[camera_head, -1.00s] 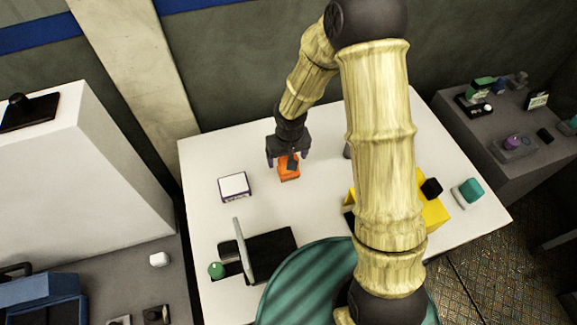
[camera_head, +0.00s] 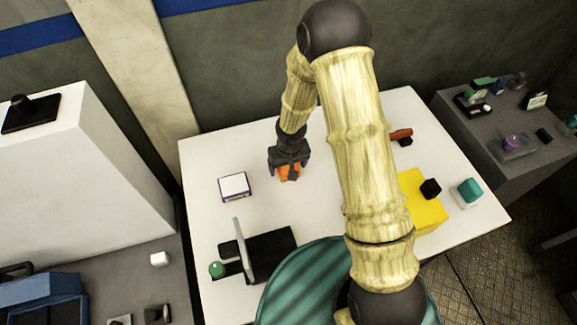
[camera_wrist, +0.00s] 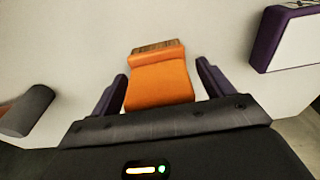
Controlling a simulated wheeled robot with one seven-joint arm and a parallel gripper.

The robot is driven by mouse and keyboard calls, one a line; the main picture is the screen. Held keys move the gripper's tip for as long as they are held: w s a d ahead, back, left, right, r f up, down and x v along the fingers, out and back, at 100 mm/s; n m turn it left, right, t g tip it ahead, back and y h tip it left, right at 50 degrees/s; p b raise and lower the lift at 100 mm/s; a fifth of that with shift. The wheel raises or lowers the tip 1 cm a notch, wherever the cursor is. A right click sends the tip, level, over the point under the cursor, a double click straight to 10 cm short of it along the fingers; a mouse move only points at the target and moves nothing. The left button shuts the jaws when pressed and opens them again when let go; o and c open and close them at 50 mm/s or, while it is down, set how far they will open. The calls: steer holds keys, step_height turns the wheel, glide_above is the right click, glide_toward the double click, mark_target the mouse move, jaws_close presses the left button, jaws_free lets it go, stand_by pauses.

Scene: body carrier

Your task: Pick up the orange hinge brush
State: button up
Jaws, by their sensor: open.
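The orange hinge brush (camera_head: 289,173) lies on the white table, partly hidden under my gripper in the head view. In the wrist view the orange brush (camera_wrist: 159,84) shows an orange body with a brown strip, perhaps bristles, at its far end. My gripper (camera_head: 289,168) is over it, fingers pointing down. In the wrist view my gripper (camera_wrist: 160,82) is open, with one purple-edged finger on each side of the brush and visible gaps between. I cannot tell how high the fingertips are above the table.
A white-topped purple box (camera_head: 234,186) sits left of the brush; it also shows in the wrist view (camera_wrist: 295,40). A black stand with an upright panel (camera_head: 243,250) is nearer. A yellow block (camera_head: 423,205) and a red-orange item (camera_head: 401,134) lie right. A grey cylinder (camera_wrist: 27,110) is at the wrist view's left.

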steer(key=c, duration=1.5)
steer(key=shift+r, duration=0.15)
step_height(320, 180, up, 10)
steer(key=shift+f, duration=0.1)
steer(key=o, duration=0.8)
steer(key=shift+c, duration=0.2)
steer(key=c, duration=0.9)
